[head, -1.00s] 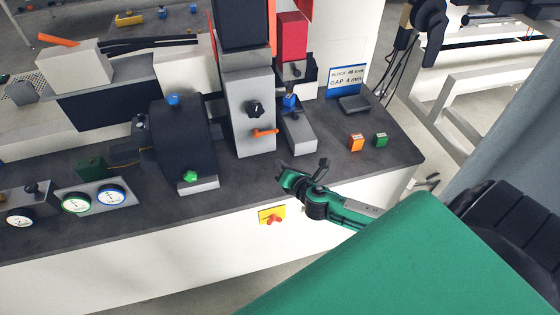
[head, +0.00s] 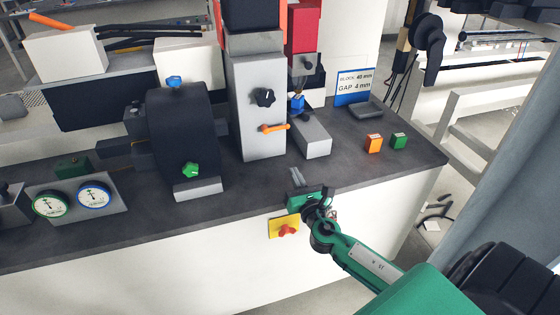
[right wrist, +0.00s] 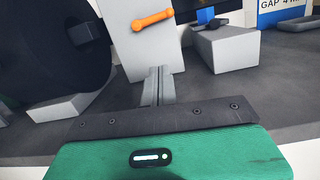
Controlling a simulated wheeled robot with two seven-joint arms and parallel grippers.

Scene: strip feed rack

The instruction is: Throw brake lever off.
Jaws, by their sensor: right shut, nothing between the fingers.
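An orange lever (head: 274,127) is on the front of the upright grey column, below a black knob. It points right and slightly up, and it also shows at the top of the right wrist view (right wrist: 152,20). I cannot tell whether this is the brake lever. Another orange handle (head: 50,21) lies on a white box at the far left. My right gripper (head: 297,177) is shut and empty over the bench's front edge. Its fingers point toward the column, below and apart from the orange lever. My left gripper is not in view.
The grey column (head: 258,100) stands beside a dark round drum (head: 183,130) with a green knob. A grey block (head: 312,138) is right of the column. Orange (head: 373,143) and green (head: 398,141) blocks sit further right. A red switch (head: 287,230) is on the front panel.

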